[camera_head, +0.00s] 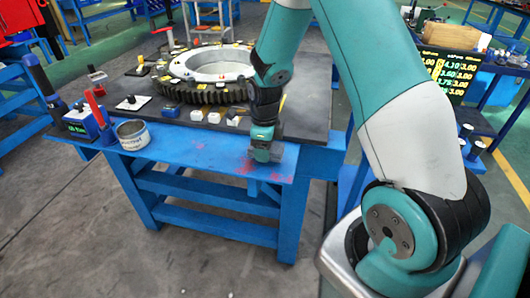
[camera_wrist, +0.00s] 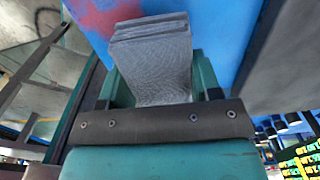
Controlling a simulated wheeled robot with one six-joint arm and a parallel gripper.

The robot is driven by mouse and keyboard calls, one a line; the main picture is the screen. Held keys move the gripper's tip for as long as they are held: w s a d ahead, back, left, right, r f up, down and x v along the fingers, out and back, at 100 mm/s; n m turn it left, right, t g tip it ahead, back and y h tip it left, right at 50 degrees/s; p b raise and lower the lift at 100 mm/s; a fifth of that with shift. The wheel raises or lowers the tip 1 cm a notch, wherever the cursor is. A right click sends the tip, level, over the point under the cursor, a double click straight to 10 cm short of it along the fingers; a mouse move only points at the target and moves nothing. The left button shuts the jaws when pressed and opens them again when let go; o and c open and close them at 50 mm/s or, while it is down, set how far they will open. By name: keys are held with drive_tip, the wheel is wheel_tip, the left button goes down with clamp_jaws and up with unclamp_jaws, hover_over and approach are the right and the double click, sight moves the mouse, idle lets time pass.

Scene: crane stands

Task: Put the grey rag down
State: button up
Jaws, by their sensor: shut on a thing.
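The grey rag (camera_wrist: 152,55) is a folded grey cloth held between the two teal fingers of my gripper (camera_wrist: 160,85) in the wrist view. Its layered folded end points away from the gripper, over the blue surface. In the head view my gripper (camera_head: 263,148) points down at the front edge of the blue workbench (camera_head: 200,150), near its right part. The rag shows there only as a small grey patch (camera_head: 276,152) at the fingertips. I cannot tell whether it touches the bench top.
A large dark ring gear (camera_head: 205,92) lies on the bench's dark mat, with small blocks (camera_head: 214,117) before it. A grey tin (camera_head: 132,134) and a blue box (camera_head: 82,122) stand at the left. The blue front strip between tin and gripper is mostly clear, with red stains.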

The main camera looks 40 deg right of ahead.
drive_tip(key=shift+f, duration=1.05)
drive_tip(key=shift+f, duration=0.2)
drive_tip(key=o, duration=1)
drive_tip(key=shift+o, duration=0.2)
drive_tip(key=shift+r, duration=0.1)
